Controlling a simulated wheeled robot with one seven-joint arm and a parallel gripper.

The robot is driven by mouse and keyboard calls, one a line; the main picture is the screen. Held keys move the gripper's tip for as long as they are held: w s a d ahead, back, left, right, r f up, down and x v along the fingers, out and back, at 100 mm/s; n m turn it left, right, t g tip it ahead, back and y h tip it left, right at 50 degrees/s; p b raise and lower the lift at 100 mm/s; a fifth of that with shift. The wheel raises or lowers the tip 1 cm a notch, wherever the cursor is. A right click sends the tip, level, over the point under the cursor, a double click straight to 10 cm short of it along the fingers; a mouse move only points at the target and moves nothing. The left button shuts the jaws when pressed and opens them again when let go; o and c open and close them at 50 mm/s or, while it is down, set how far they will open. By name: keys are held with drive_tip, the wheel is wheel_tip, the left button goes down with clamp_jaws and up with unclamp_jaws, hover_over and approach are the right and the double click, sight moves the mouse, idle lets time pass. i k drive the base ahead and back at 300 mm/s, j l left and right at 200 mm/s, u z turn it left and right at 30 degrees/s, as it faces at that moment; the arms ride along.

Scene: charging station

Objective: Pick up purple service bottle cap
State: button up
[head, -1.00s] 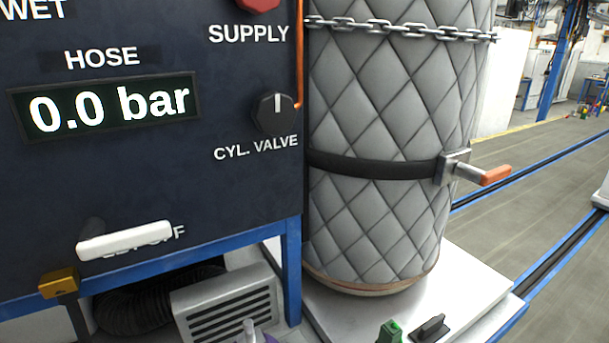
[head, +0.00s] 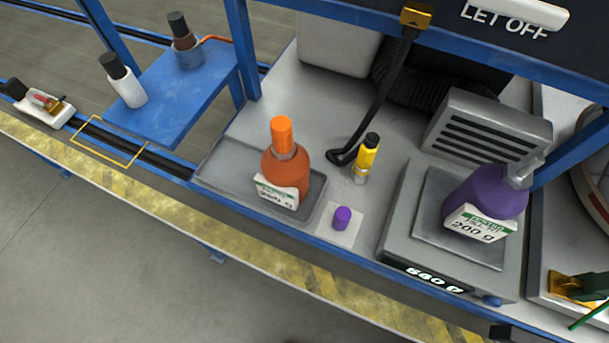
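The purple service bottle cap (head: 342,217) is a small purple cylinder. It stands on a small pale square pad (head: 351,236) near the front edge of the grey worktop. The purple bottle (head: 489,194) stands on the scale (head: 398,240) to the right, its label reading 200 g. A grey metallic fitting (head: 524,168) is on its top. The cap is apart from the bottle. My gripper is not in view.
An orange-capped bottle (head: 284,168) stands in a shallow tray left of the cap. A yellow cylinder with a black top (head: 368,158) and a black hose (head: 379,110) are behind it. A vented grey box (head: 488,132) stands at the back right. Striped edging (head: 310,281) runs in front.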

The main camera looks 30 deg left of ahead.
sight(341, 216)
drive_tip(key=u, duration=0.75)
